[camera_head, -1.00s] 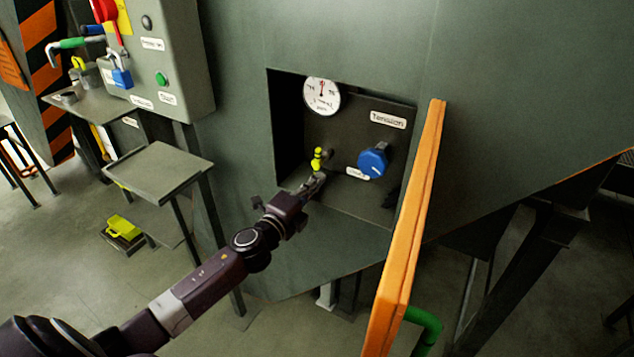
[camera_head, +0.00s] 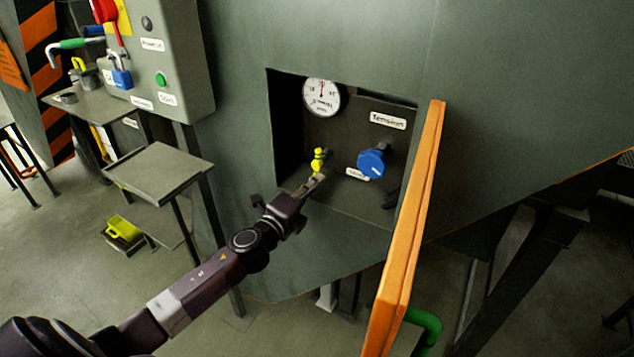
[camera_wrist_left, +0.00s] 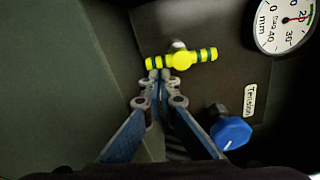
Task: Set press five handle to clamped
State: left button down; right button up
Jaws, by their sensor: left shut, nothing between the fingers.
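The press handle (camera_head: 318,160) is a small yellow handle with dark bands inside the recessed panel, below the gauge. In the left wrist view the yellow handle (camera_wrist_left: 181,59) lies roughly crosswise, with its hub in the middle. My left gripper (camera_head: 319,178) reaches into the recess from the lower left, just below the handle. In the left wrist view my left gripper (camera_wrist_left: 160,76) has its fingertips together, close to the handle's left part; I cannot tell whether they touch it. Nothing shows between the fingers. My right gripper is in neither view.
A blue Tension knob (camera_head: 372,162) sits right of the handle, and a round gauge (camera_head: 321,96) above it. An open orange door (camera_head: 408,230) bounds the recess on the right. A control box (camera_head: 160,60) and a small grey table (camera_head: 158,171) stand at the left.

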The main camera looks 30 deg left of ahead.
pick_arm(q)
jog(key=shift+a+m, duration=0.15)
jog(key=shift+m, duration=0.35)
jog(key=shift+a+f+m, duration=0.1)
jog(key=shift+a+m, duration=0.15)
jog(key=shift+m, duration=0.45)
jog(key=shift+a+f+m, duration=0.1)
jog(key=shift+a+m, duration=0.15)
jog(key=shift+m, duration=0.45)
jog(key=m, duration=0.1)
jog(key=a+m, duration=0.1)
jog(key=m, duration=0.1)
jog(key=shift+r, duration=0.15)
jog(key=m, duration=0.1)
jog(key=a+m, duration=0.1)
jog(key=m, duration=0.1)
jog(key=shift+w+r+p, duration=0.1)
jog(key=shift+r+p, duration=0.1)
jog(key=shift+p, duration=0.15)
jog(key=m, duration=0.3)
jog(key=a+m+p, duration=0.1)
jog(key=shift+r+m, duration=0.3)
jog(key=shift+r, duration=0.1)
jog(key=shift+a+r, duration=0.1)
jog(key=shift+r, duration=0.05)
